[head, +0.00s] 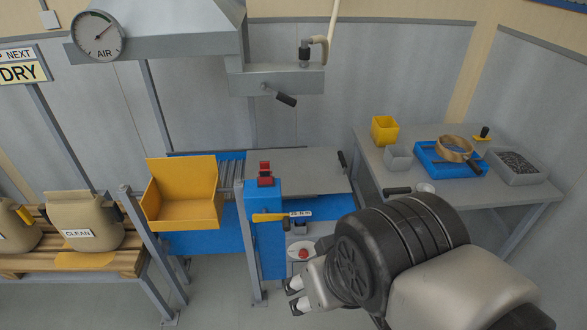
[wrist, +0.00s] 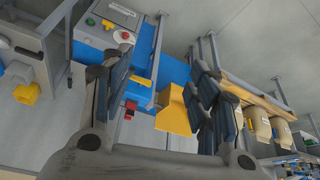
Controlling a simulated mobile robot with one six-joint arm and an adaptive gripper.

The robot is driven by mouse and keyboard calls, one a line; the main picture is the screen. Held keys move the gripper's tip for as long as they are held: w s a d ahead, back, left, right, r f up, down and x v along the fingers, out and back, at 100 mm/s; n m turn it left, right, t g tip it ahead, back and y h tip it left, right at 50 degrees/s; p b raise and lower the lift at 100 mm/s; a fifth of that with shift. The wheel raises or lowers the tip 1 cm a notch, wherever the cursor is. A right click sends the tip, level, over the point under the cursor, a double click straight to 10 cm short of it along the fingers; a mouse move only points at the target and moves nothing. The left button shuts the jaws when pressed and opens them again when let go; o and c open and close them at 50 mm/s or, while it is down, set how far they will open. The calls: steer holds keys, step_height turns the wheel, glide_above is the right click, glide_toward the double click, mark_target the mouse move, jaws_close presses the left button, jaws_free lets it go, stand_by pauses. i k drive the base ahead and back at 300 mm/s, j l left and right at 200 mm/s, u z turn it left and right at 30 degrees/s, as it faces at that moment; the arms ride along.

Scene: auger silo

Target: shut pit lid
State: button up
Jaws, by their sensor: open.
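A flat grey panel (head: 290,168) with a black handle (head: 342,161) at its right end lies level behind the blue post. I take it for the pit lid, though I cannot be sure. A ribbed grey grating (head: 230,172) shows uncovered left of it, above blue sides. My gripper (head: 296,297) is open and empty, low at the front and apart from the panel. In the wrist view its spread fingers (wrist: 160,82) have nothing between them; the panel is not clearly visible there.
A yellow bin (head: 184,207) stands left of the blue post (head: 264,230), which carries a red switch (head: 265,174) and yellow lever (head: 270,217). A grey table (head: 480,194) with trays stands right. Sacks (head: 84,221) sit on pallets (head: 110,257) at left. A grey hood (head: 160,38) hangs above.

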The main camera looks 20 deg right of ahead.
mark_target(320, 171)
steer(key=i+l, duration=0.2)
steer(key=l, duration=0.25)
steer(key=i+l, duration=0.25)
steer(key=l, duration=0.2)
steer(key=i+l+z, duration=0.1)
steer(key=l, duration=0.3)
steer(key=i+l, duration=0.6)
steer(key=l, duration=0.25)
steer(key=l+z, duration=0.05)
